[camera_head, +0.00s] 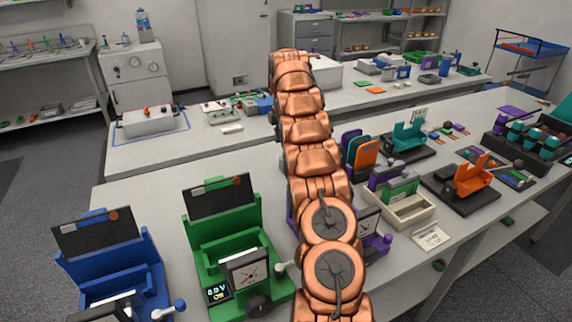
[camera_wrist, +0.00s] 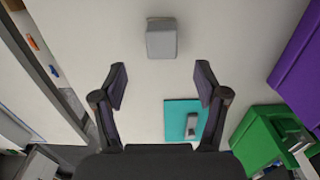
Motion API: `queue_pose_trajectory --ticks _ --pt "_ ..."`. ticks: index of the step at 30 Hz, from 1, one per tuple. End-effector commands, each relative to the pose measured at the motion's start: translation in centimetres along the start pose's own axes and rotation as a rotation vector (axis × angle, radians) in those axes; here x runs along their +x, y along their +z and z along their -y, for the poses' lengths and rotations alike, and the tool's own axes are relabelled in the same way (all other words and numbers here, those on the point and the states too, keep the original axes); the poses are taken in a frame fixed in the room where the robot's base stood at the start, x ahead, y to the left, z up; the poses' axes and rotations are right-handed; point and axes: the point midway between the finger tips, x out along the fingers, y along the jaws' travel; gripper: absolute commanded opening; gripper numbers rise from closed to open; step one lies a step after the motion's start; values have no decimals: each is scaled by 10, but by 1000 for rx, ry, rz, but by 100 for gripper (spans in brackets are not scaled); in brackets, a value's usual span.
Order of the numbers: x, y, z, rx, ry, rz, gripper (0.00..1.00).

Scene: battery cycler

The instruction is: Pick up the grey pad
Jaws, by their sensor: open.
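The grey pad (camera_wrist: 161,40) is a small block with rounded edges on the white bench top, at the upper middle of the wrist view. My gripper (camera_wrist: 160,80) is open and empty, its two dark fingers apart. In that picture the pad appears just beyond the fingertips, centred on the gap between them, and not touched by either. I cannot tell the height of the fingers above the bench. In the head view my copper-coloured arm covers the middle of the bench, and neither the pad nor my gripper can be made out there.
A green device (camera_wrist: 262,138) and a purple one (camera_wrist: 300,65) stand further right. Blue (camera_head: 110,255) and green (camera_head: 225,235) devices stand at the left bench end in the head view.

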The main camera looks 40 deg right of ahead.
Motion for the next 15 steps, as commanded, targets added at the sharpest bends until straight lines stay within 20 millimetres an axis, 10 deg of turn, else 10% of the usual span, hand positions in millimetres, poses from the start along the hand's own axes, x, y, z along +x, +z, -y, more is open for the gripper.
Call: queue_pose_trajectory --ticks 15 --pt "20 3 2 5 -3 -1 73"
